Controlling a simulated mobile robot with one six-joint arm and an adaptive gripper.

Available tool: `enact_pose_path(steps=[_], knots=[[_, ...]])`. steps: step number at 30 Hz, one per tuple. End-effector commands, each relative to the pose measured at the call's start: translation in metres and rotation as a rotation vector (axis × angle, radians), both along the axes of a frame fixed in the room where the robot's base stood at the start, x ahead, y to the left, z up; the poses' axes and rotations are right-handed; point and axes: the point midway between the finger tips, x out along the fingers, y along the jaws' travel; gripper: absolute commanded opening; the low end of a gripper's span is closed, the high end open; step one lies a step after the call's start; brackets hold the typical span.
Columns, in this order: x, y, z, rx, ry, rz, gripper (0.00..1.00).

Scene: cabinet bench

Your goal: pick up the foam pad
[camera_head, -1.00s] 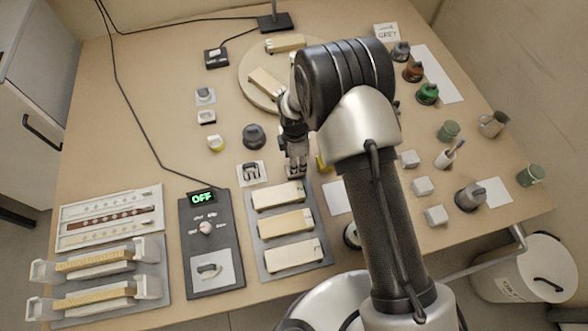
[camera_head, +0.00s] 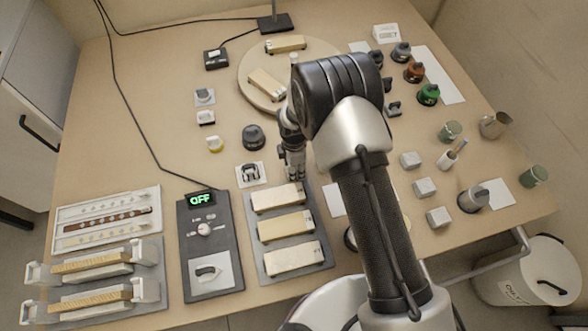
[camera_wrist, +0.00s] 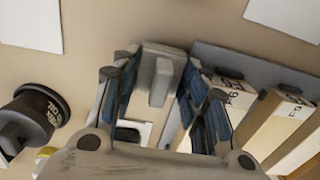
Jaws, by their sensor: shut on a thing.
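My gripper (camera_head: 292,172) is low over the middle of the bench, just above the tray of pale blocks. In the wrist view my gripper (camera_wrist: 160,85) has its fingers closed on both sides of a pale grey piece with a raised rib, which I take to be the foam pad (camera_wrist: 162,52). Its near part is hidden by the gripper. In the head view the pad cannot be made out behind the fingers. I cannot tell whether it is clear of the bench.
A grey tray (camera_head: 258,261) with pale blocks lies close by. A dark round jar (camera_head: 254,136) and a white card with a dark U-shaped piece (camera_head: 250,172) are left of my gripper. The OFF panel (camera_head: 208,240) is further left. Pale cubes (camera_head: 424,187) stand at right.

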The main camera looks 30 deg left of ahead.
Motion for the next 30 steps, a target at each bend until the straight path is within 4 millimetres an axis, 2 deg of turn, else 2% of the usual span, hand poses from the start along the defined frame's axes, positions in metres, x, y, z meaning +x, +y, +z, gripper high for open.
enact_pose_path(steps=[5,11,17,24,30], knots=[[0.000,0.000,0.002,0.001,-0.001,0.000,0.23],[0.001,0.001,0.022,0.001,-0.002,0.000,0.23],[0.001,0.001,0.067,0.003,-0.003,0.000,0.23],[0.001,0.001,0.139,0.003,-0.004,0.000,0.23],[0.001,0.000,0.179,0.002,-0.002,0.000,0.23]])
